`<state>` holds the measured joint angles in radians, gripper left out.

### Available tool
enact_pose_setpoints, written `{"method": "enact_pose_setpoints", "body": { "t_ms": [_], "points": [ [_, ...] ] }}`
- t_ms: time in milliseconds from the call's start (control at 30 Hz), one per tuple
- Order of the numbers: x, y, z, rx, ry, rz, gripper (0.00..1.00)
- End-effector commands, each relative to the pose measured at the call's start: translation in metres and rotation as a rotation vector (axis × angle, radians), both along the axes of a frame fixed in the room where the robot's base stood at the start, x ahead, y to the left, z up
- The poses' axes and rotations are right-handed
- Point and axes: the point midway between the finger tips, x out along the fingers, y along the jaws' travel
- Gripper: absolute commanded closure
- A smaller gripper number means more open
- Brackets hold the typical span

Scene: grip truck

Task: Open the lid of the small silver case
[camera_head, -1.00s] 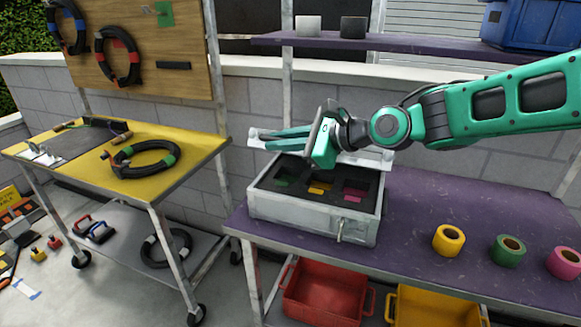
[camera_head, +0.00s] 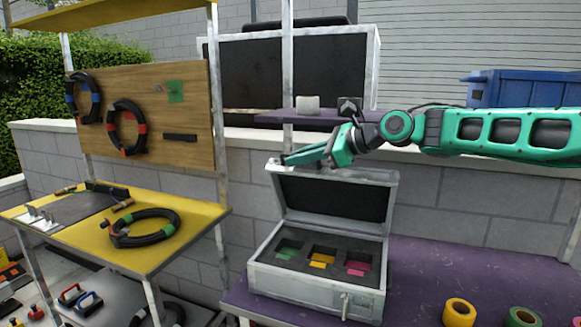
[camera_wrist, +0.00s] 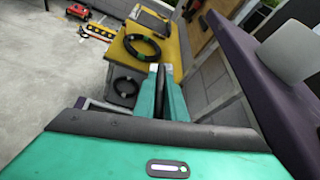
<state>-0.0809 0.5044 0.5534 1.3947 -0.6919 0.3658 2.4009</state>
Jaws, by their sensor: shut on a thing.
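The small silver case (camera_head: 312,285) stands on the purple bench, with its front latch hanging down. Its lid (camera_head: 338,222) stands open, nearly upright at the back, with the dark lining facing forward. Grey foam inside has green, yellow and pink slots. My gripper (camera_head: 290,158) is at the lid's upper left edge, shut on the lid. In the wrist view my gripper (camera_wrist: 162,78) shows its two teal fingers close together with a dark strip between them; the lid itself is hard to make out there.
Yellow (camera_head: 459,312), green and pink tape rolls stand on the purple bench (camera_head: 430,275) to the right. A purple shelf (camera_head: 345,117) with a white roll (camera_head: 307,105) and a dark roll is close above the lid. A yellow cart (camera_head: 90,235) is left.

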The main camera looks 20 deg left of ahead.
Motion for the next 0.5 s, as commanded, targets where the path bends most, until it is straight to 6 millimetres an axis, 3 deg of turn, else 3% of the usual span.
{"method": "enact_pose_setpoints", "body": {
  "t_ms": [400,433,500],
  "points": [
    [0.0027,-0.0034,0.0003,0.002,0.001,-0.003,1.0],
    [0.0027,-0.0035,0.0004,0.002,0.002,-0.003,0.84],
    [0.0029,-0.0039,0.0003,0.001,0.002,-0.004,0.81]
  ]
}}
